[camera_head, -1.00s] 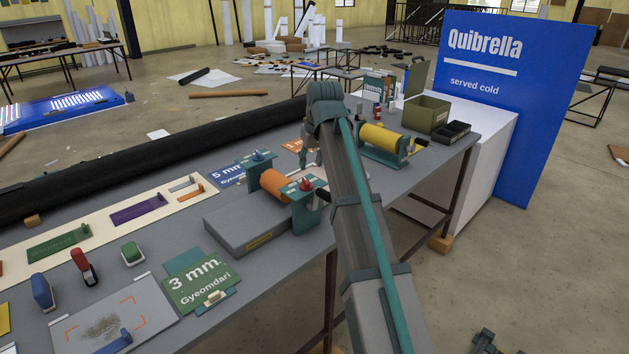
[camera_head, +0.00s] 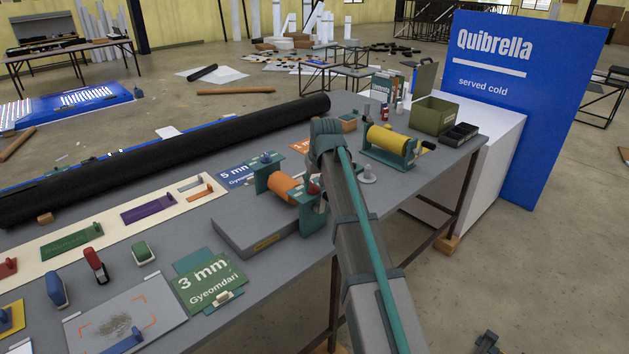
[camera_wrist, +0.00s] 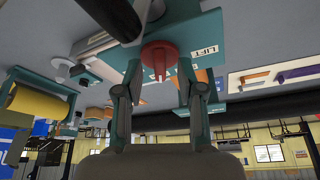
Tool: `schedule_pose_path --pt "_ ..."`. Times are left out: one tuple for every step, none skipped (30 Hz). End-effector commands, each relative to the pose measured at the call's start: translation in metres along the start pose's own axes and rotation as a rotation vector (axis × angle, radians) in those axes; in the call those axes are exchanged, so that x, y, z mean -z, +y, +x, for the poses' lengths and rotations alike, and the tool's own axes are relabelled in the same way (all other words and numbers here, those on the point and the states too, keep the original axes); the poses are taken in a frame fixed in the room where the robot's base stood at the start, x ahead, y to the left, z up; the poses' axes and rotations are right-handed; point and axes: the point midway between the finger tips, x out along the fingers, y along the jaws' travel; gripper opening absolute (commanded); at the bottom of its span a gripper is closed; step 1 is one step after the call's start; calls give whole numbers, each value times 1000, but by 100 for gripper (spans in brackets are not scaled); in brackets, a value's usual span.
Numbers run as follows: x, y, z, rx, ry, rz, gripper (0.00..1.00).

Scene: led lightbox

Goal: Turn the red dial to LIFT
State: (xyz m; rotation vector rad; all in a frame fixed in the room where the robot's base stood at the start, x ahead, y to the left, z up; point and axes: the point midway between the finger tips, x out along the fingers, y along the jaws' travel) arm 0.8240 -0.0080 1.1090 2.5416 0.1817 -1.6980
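The red dial (camera_wrist: 159,56) sits on the teal end plate of the roller device (camera_head: 285,188). In the wrist view its pointer tab faces the picture's bottom, toward my gripper. A white LIFT label (camera_wrist: 205,52) is on the teal plate right of the dial, and a second label, too small to read, lies lower. My gripper (camera_wrist: 159,82) is open, its two fingers on either side of the dial's tab, with visible gaps. In the head view the dial (camera_head: 313,188) shows just left of my arm, which hides most of the gripper.
A blue knob (camera_head: 266,157) tops the device's other end plate. A yellow roller stand (camera_head: 390,145), an olive box (camera_head: 430,115) and a black tray (camera_head: 458,134) stand to the right. A long black roll (camera_head: 170,150) lies along the back. Sign cards and stamps occupy the left side.

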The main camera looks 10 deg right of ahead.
Motion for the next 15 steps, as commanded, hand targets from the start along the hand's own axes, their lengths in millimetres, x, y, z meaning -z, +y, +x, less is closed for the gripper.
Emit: schedule_pose_path --pt "0 0 2 0 -1 0 39" --pt "0 0 3 0 -1 0 39" --pt "0 0 4 0 -1 0 39" --pt "0 0 4 0 -1 0 39" --pt "0 0 4 0 -1 0 39" --pt "0 0 4 0 -1 0 39" --pt "0 0 4 0 0 0 39" --pt "0 0 4 0 0 0 39" --pt "0 0 4 0 0 0 39" --pt "0 0 4 0 0 0 39" --pt "0 0 4 0 0 0 35" --pt "0 0 4 0 0 0 29" --pt "0 0 4 0 0 0 24" --pt "0 0 4 0 0 0 19" --pt "0 0 4 0 0 0 12"
